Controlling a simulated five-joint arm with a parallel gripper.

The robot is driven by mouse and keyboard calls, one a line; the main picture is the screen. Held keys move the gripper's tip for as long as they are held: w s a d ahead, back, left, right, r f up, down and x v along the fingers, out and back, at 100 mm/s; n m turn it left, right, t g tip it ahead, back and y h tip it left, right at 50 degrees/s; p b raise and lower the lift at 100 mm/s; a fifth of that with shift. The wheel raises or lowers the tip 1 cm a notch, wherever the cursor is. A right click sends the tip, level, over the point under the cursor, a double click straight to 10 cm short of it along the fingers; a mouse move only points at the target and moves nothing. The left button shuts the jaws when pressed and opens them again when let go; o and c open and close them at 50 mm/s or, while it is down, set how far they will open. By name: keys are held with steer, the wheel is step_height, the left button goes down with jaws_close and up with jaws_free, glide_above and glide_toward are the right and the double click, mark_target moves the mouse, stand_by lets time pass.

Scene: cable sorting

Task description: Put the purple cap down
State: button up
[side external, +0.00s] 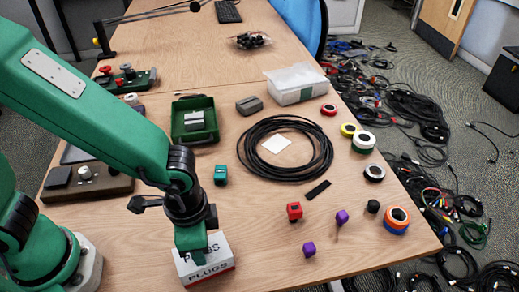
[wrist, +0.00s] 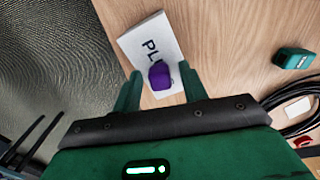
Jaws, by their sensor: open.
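A purple cap (wrist: 159,75) shows in the wrist view between my two fingers, with a gap on each side. It appears to rest on the white PLUGS box (wrist: 150,38), covering part of the lettering. My gripper (side external: 190,247) is open, pointing down over the box (side external: 208,268) at the table's front edge in the side view. There the gripper hides the cap. Two other purple pieces, one upright (side external: 342,217) and one near the front edge (side external: 309,249), lie on the table to the right.
A red block (side external: 294,211) and a teal block (side external: 221,175) stand nearby. A black cable coil (side external: 322,160), tape rolls (side external: 397,216) and a green tray (side external: 178,133) lie further out. Bare wood is clear between the box and the red block.

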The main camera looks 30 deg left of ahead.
step_height(320, 180, up, 12)
stand_by(0.6)
stand_by(0.5)
steer(key=w+a+r+n+t, duration=0.1)
steer(key=a+n, duration=0.3)
steer(key=a, duration=0.7)
steer(key=w+a+r+n+t, duration=0.1)
steer(key=a+r+n+t, duration=0.3)
steer(key=a, duration=0.8)
steer(key=shift+a+r+n+t, duration=0.15)
steer(key=shift+r+n+t, duration=0.15)
steer(key=shift+n, duration=0.2)
